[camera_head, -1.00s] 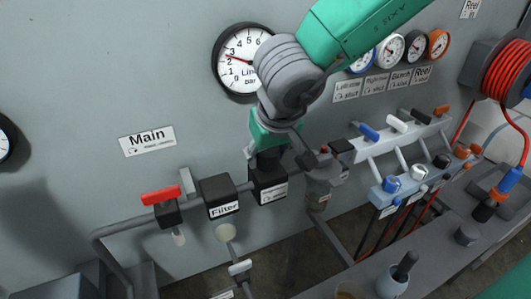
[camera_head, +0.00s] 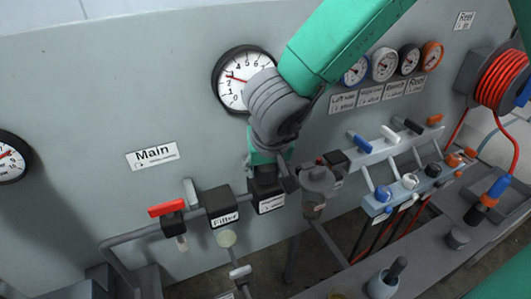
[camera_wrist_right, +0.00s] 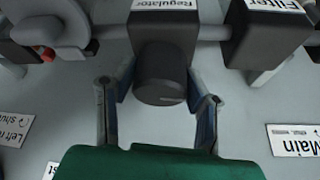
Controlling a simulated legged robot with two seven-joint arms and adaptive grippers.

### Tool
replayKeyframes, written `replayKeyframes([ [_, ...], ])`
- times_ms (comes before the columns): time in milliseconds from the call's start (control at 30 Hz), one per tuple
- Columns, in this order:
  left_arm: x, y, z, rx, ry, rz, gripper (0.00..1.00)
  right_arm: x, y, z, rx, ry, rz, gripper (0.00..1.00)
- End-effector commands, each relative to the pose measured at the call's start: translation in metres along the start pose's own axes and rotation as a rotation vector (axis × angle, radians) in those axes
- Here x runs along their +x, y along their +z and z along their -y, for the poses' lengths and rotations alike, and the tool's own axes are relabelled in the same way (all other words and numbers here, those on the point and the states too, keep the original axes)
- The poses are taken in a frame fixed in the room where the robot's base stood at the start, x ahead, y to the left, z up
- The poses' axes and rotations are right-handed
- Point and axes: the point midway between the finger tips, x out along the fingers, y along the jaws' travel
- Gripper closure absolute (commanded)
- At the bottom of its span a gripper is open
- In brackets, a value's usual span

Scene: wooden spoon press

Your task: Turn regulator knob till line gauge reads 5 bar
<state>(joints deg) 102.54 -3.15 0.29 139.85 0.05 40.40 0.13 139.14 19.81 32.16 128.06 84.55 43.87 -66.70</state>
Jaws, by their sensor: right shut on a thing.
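The dark regulator knob (camera_wrist_right: 160,78) projects from the regulator block (camera_wrist_right: 165,28) in the right wrist view. My right gripper (camera_wrist_right: 160,98) has a finger on each side of the knob and is shut on it. The line gauge (camera_head: 231,76) is a round white dial with a black rim. Its red needle points at about 3. My right wrist covers its lower right part. My left gripper is not in view.
A filter block (camera_head: 222,207) and a red-handled main valve (camera_head: 167,208) sit left of the regulator. A grey cylindrical fitting (camera_head: 317,181) stands close to its right. A valve manifold (camera_head: 405,187) and a red hose reel (camera_head: 500,76) are farther right.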

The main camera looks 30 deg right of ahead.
Motion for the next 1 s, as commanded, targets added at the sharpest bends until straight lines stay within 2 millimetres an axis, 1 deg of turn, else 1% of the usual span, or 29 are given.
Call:
replayKeyframes([
  [33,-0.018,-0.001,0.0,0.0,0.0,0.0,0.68,-0.007,-0.003,-0.001,0.033,0.025,0.0,0.88],
  [100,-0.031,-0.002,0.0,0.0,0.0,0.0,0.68,-0.007,-0.003,-0.001,0.093,0.05,0.0,0.88],
  [300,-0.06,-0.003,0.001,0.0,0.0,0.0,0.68,-0.005,-0.003,-0.001,0.27,0.119,-0.002,0.88],
  [400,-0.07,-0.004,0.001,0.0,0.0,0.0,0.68,-0.004,-0.002,-0.001,0.36,0.155,-0.002,0.88],
  [600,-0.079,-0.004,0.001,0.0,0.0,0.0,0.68,-0.001,-0.002,-0.001,0.539,0.227,-0.003,0.88],
  [1000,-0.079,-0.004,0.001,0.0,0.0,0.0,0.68,0.002,-0.001,-0.001,0.842,0.35,-0.002,0.88],
])
